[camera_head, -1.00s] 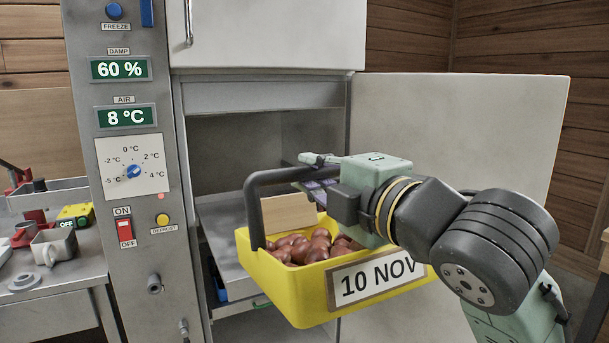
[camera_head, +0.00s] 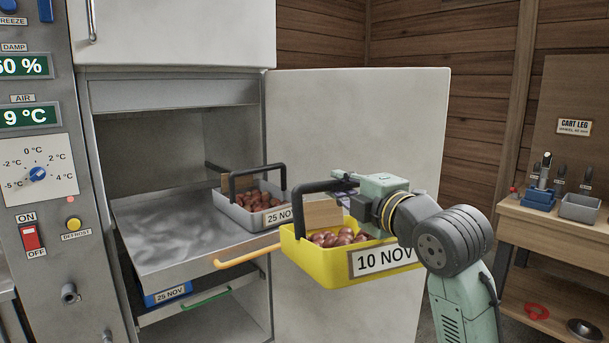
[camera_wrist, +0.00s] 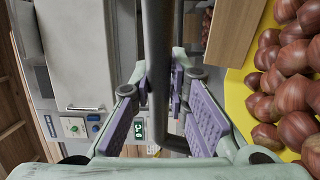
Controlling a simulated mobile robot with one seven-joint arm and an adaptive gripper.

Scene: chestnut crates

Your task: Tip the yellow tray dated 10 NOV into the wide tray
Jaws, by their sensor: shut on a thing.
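The yellow tray (camera_head: 318,271) with the 10 NOV label (camera_head: 385,257) hangs level in front of the cabinet. It holds several chestnuts (camera_head: 338,239). Its black handle (camera_head: 298,215) arches above it, and a wooden plate (camera_head: 322,213) shows at its far side. My gripper (camera_wrist: 158,105) is shut on the handle bar (camera_wrist: 157,50), with purple pads on either side of it in the wrist view. That view also shows the yellow inside (camera_wrist: 237,95) and the chestnuts (camera_wrist: 297,80) at right. I cannot make out the wide tray in these frames.
A grey tray (camera_head: 240,214) dated 25 NOV, with chestnuts, stands on the pulled-out metal shelf (camera_head: 170,240). A blue 25 NOV tray (camera_head: 165,296) sits below. The open white door (camera_head: 375,120) stands behind my arm. A wooden workbench (camera_head: 555,232) is at the right.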

